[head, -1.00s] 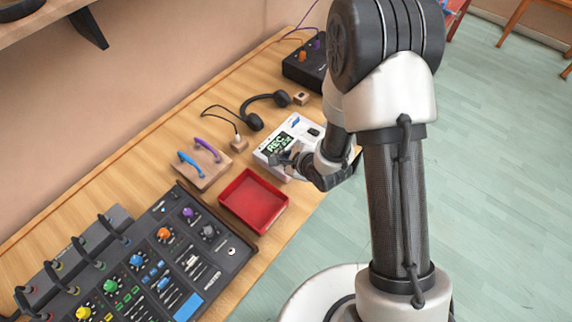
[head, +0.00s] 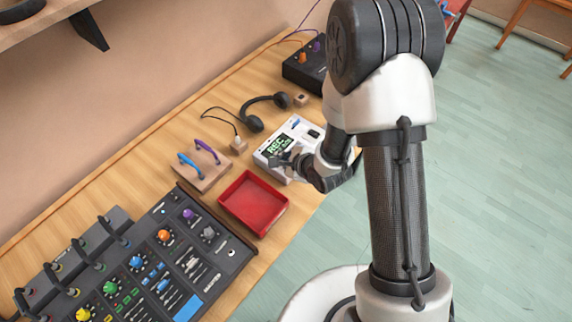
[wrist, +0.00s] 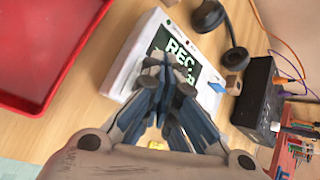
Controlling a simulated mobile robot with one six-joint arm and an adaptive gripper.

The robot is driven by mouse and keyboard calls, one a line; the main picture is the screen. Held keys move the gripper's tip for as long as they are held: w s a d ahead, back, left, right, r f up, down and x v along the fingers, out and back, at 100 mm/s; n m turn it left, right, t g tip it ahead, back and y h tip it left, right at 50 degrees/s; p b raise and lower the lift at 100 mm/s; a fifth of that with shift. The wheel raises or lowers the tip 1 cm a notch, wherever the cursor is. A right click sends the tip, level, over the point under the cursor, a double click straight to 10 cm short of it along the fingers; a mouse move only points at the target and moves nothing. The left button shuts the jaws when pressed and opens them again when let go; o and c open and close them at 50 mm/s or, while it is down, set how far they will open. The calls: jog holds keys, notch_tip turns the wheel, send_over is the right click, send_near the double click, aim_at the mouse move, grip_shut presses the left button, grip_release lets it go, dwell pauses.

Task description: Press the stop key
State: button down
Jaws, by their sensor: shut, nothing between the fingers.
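A white recorder (head: 296,134) lies on the wooden bench, with a dark screen (head: 279,148) that reads REC in pale green letters. It also shows in the wrist view (wrist: 137,60), where the screen (wrist: 183,58) is partly covered by my fingers. My gripper (head: 291,160) is shut and empty, with its fingertips over the recorder's near part. In the wrist view my gripper (wrist: 163,68) points at the lower edge of the screen. I cannot tell whether the tips touch the recorder. The stop key cannot be made out; my fingers and arm hide part of the recorder's face.
A red tray (head: 223,200) lies left of the recorder. A board with purple and blue handles (head: 207,178) and a large mixer (head: 190,258) are further left.

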jog(key=shift+f, duration=0.1)
jog(key=shift+f, duration=0.3)
jog(key=shift+f+b, duration=0.4)
jog(key=shift+b, duration=0.05)
dwell(0.6)
jog(key=shift+r, duration=0.15)
jog(key=shift+r+p, duration=0.7)
jog(key=shift+p, duration=0.05)
jog(key=shift+r+p, duration=2.2)
jog(key=shift+r, duration=0.25)
